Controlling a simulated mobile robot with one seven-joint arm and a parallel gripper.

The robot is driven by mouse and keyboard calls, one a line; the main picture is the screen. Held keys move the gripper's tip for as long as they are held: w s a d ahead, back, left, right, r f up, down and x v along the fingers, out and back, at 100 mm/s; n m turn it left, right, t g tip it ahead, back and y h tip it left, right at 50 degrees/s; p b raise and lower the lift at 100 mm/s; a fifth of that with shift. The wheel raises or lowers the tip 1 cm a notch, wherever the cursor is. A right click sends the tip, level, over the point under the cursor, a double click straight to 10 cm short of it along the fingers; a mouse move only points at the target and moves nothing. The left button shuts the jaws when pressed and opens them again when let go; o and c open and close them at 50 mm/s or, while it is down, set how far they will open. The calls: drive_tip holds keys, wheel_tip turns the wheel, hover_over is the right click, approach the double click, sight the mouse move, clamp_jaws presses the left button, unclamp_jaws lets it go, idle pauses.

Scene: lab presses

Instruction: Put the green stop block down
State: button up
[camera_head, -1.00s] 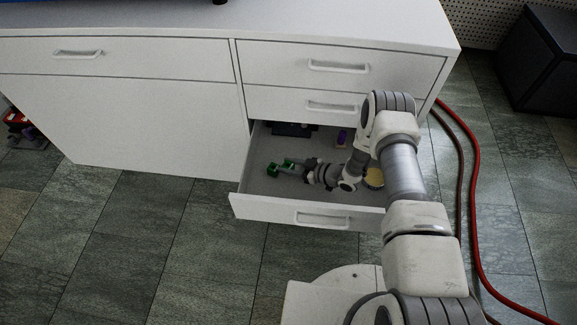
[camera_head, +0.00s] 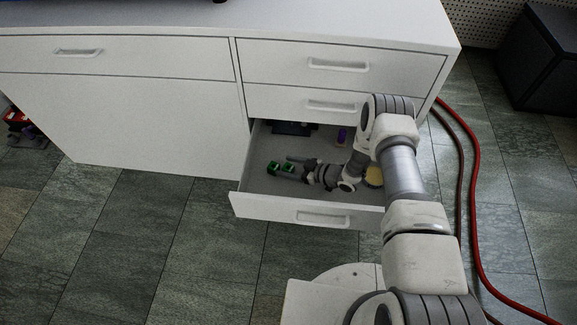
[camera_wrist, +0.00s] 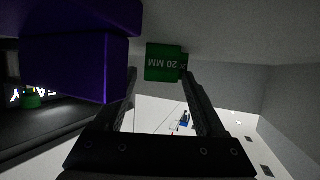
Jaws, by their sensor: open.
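The green stop block (camera_head: 273,168) is in the open drawer, near its left side. In the wrist view the green block (camera_wrist: 163,62) carries an upside-down "20 MM" label. It appears to rest on the drawer floor. My gripper (camera_head: 284,166) reaches into the drawer from the right, and its fingers are spread apart. In the wrist view the block lies between the tips of my gripper (camera_wrist: 160,76), closer to the right finger. I cannot tell whether that finger touches it.
The open drawer (camera_head: 275,207) has raised walls close around my gripper. A purple block (camera_head: 342,134) and a dark object (camera_head: 292,128) are toward the back. A yellowish round thing (camera_head: 374,177) lies at the right, partly behind my arm. Red hose (camera_head: 474,190) runs along the floor.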

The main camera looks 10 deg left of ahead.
drive_tip(key=shift+r, duration=0.35)
drive_tip(key=p+v, duration=0.3)
drive_tip(key=v, duration=0.8)
drive_tip(key=shift+r+p, duration=0.2)
drive_tip(key=shift+p, duration=0.1)
drive_tip(key=shift+s+d+r, duration=0.2)
drive_tip(key=shift+d, duration=0.3)
